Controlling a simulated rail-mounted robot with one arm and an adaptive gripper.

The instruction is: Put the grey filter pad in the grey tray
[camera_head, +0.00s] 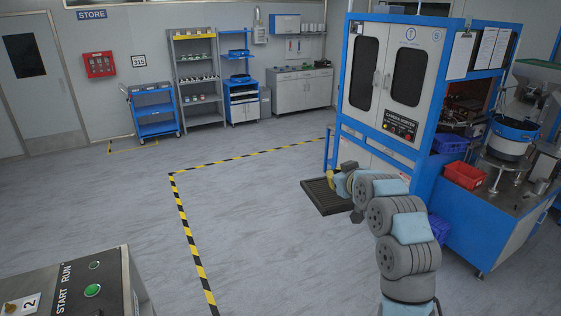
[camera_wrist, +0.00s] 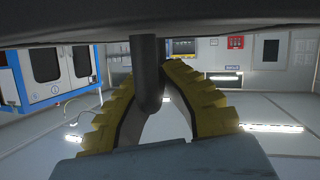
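My gripper (camera_head: 342,183) is at the end of my arm in the head view, small and partly hidden by my wrist, in front of the blue and white machine. In the wrist view my gripper (camera_wrist: 165,74) shows two yellow ridged fingers that lean toward each other. A dark upright rod covers part of the left finger and the gap, so I cannot tell how far apart the tips are. No pad shows between the fingers. I cannot make out the grey filter pad or the grey tray in either view.
A control box (camera_head: 75,285) is at lower left. The floor between is clear.

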